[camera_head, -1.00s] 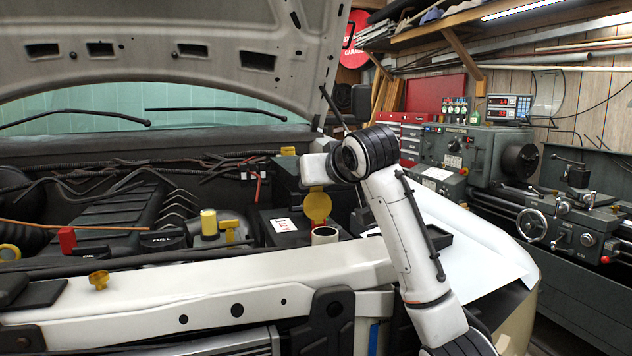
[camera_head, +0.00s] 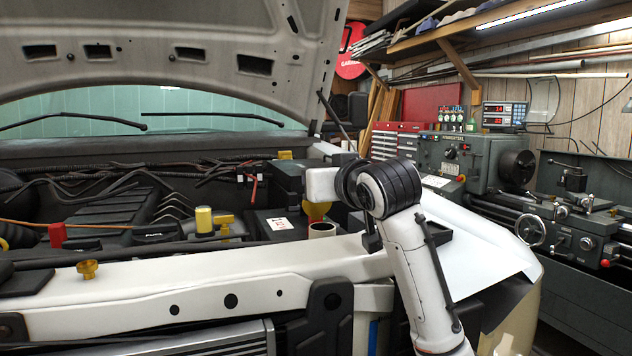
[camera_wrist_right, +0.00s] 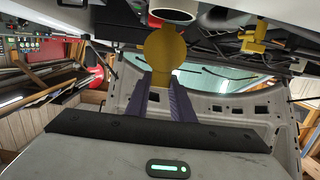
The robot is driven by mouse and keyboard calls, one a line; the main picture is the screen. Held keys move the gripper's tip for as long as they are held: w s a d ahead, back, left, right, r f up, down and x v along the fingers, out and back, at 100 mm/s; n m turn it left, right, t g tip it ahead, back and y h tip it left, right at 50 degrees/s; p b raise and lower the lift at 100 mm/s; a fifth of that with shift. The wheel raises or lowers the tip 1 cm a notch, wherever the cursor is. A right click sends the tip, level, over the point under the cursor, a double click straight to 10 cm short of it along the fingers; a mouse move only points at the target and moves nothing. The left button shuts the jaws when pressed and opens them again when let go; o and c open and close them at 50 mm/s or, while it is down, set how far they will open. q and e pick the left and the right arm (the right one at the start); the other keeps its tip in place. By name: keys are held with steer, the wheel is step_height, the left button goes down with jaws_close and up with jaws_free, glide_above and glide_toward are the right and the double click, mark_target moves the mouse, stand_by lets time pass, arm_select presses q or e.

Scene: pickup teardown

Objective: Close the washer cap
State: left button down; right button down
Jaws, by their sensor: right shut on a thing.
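The washer cap is a round yellow disc (camera_wrist_right: 165,48). It stands open beside the pale round filler neck (camera_wrist_right: 174,12) in the right wrist view. In the head view the cap (camera_head: 317,211) shows just behind the neck (camera_head: 322,230), its upper part hidden by my right wrist. My right gripper (camera_wrist_right: 161,75) has its two dark fingers at the cap's edge and is shut on it. In the head view its fingers are hidden behind the white wrist housing. My left gripper is in neither view.
The raised hood (camera_head: 170,45) hangs over the engine bay. A white front beam (camera_head: 190,290) runs along the near side, with a small yellow cap (camera_head: 87,269) on it. A yellow-topped reservoir (camera_head: 204,220) stands left of the neck. A lathe (camera_head: 490,160) stands at right.

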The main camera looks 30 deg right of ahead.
steer(key=shift+s+a+f+b, duration=0.15)
steer(key=shift+s+f+b, duration=0.25)
steer(key=shift+f+b, duration=0.05)
steer(key=shift+s+t+b, duration=0.3)
steer(key=shift+t+b, duration=0.15)
steer(key=shift+t, duration=0.15)
steer(key=c, duration=1.5)
jaws_free()
steer(key=shift+r, duration=0.15)
steer(key=shift+s, duration=0.1)
steer(key=b+v, duration=0.1)
steer(key=v, duration=0.9)
steer(key=shift+s+a, duration=0.1)
steer(key=shift+s, duration=0.05)
